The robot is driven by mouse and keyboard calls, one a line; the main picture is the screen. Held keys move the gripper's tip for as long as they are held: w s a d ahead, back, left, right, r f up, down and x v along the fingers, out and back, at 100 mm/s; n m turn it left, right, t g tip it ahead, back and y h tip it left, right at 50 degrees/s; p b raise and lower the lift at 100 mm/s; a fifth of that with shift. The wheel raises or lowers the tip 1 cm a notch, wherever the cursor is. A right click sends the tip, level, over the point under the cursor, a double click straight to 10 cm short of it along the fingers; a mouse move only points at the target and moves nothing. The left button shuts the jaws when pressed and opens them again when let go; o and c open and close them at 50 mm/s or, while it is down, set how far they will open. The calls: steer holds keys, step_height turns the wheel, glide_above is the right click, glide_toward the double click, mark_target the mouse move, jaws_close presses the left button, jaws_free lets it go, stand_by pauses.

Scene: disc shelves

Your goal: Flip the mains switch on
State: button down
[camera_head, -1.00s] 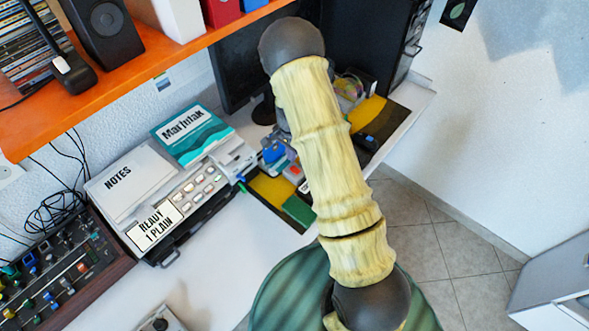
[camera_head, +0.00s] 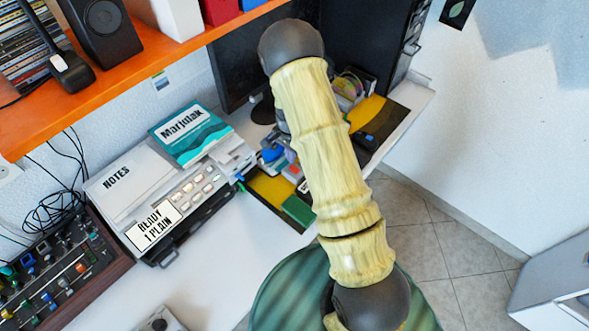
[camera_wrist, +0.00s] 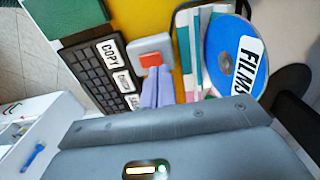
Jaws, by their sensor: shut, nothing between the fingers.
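The mains switch, a red rocker (camera_wrist: 151,59) on a light grey box (camera_wrist: 138,47), shows at the upper middle of the wrist view. In the head view my arm hides most of this area.
The black keypad with a COPY label (camera_wrist: 97,72) lies left of the switch. A blue disc marked FILMS (camera_wrist: 235,55) and several cases stand to the right. The head view shows a NOTES machine (camera_head: 120,185), an orange shelf (camera_head: 110,95) above and a mixer (camera_head: 60,260).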

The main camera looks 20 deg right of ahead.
mark_target(291, 166)
steer(key=shift+f+b, duration=1.05)
steer(key=shift+f, duration=0.7)
stand_by(0.4)
steer(key=shift+r, duration=0.1)
steer(key=shift+r+p, duration=2.7)
steer(key=shift+r, duration=0.75)
steer(key=s+r+n+t, duration=0.2)
steer(key=s+r+n, duration=0.9)
steer(key=s+r, duration=0.9)
steer(key=shift+r+t, duration=0.3)
steer(key=shift+r, duration=0.45)
steer(key=shift+a, duration=0.15)
